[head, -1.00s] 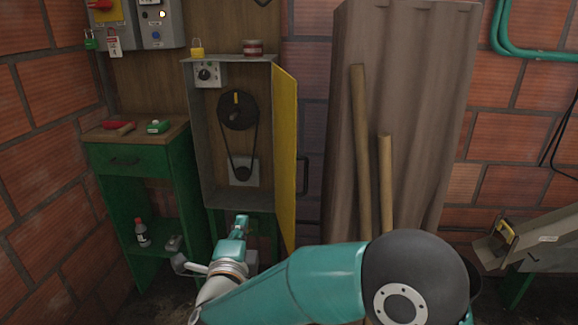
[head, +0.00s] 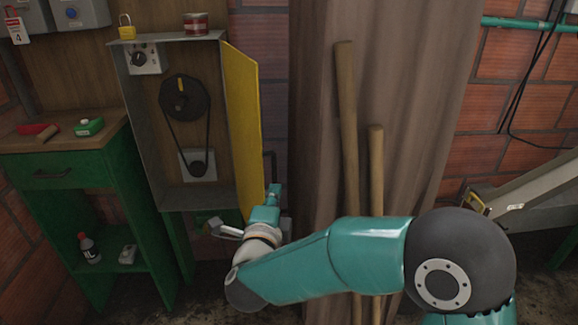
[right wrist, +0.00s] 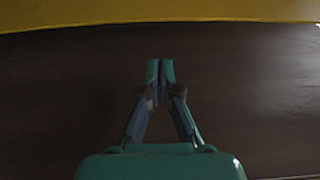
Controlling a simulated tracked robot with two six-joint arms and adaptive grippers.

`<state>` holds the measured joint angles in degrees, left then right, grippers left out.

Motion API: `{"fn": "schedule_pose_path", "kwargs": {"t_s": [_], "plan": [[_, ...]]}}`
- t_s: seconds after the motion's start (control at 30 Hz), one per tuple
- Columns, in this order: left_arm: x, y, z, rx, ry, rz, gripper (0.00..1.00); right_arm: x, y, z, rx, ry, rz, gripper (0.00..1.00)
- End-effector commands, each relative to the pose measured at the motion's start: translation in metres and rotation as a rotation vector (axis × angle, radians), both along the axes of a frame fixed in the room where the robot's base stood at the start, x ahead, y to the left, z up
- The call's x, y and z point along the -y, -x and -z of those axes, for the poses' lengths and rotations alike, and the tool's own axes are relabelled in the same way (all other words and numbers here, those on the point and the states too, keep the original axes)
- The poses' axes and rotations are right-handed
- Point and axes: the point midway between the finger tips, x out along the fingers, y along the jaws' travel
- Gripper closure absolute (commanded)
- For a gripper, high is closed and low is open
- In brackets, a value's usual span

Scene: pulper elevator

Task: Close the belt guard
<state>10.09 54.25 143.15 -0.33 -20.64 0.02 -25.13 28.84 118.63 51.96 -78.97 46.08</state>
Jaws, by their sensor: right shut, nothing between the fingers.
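The yellow belt guard (head: 243,125) stands open at the right side of a grey box (head: 140,130). Inside the open box a dark belt (head: 207,140) runs between a large upper pulley (head: 185,98) and a small lower one (head: 198,168). A dark handle (head: 272,160) shows just right of the guard, its lower part hidden. My right gripper (head: 273,190) is shut and empty by the guard's lower right edge; contact cannot be told. In the right wrist view its closed fingertips (right wrist: 160,66) point at a dark brown surface, with a yellow band (right wrist: 160,14) beyond. My left gripper is out of view.
A green cabinet (head: 65,172) stands left of the box. A yellow padlock (head: 126,27) and a red tin (head: 196,24) sit on the box.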

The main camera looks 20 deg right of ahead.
Motion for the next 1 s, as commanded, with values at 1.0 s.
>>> {"fn": "schedule_pose_path", "kwargs": {"t_s": [1.0], "plan": [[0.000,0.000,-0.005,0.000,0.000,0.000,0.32,0.038,-0.064,-0.001,0.001,-0.001,0.006,1.00]]}}
